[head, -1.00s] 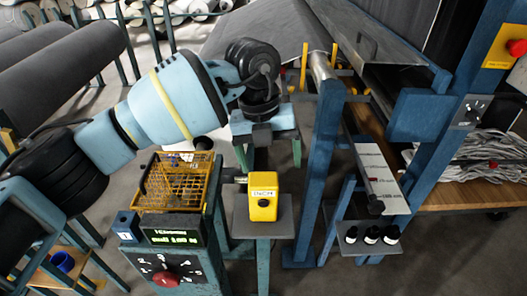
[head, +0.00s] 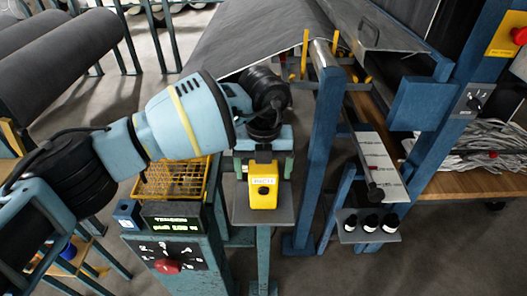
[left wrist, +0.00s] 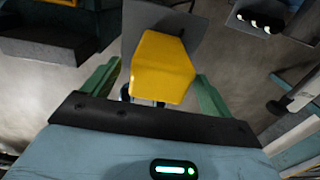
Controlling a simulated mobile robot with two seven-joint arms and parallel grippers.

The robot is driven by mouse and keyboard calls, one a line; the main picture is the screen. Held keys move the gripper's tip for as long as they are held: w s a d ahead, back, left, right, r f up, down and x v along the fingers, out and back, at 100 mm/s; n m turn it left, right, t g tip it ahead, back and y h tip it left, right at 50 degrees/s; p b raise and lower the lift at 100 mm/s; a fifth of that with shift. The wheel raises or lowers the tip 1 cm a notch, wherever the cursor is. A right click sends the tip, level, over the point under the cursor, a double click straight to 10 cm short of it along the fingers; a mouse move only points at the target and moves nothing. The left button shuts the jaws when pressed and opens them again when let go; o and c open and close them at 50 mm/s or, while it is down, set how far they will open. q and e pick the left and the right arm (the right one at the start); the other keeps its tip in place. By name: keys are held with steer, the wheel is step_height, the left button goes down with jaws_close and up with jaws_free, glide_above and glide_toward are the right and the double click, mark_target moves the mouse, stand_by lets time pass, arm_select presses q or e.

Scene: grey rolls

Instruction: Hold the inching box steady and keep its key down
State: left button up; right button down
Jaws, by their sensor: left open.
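The yellow inching box (head: 262,180) with a white label and a dark round key (head: 263,190) on its face rests on a grey stand plate (head: 284,209) in the head view. My left gripper (head: 263,167) is just behind and above it, open, with its green fingers either side of the box's upper end. In the left wrist view the yellow box (left wrist: 161,68) lies between the spread green fingers of the gripper (left wrist: 158,92). Visible gaps remain on both sides; the key's face is hidden there. My right gripper is not in view.
A control post with a green-lit display (head: 172,222) and red knob (head: 167,266) stands close left, beside a yellow wire basket (head: 172,180). A blue upright (head: 318,150) rises at right. Small black bottles (head: 371,222) stand on a shelf beyond it.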

mark_target(264, 180)
arm_select(q)
steer(key=shift+f, duration=2)
steer(key=c, duration=1.3)
steer(key=shift+o, duration=0.2)
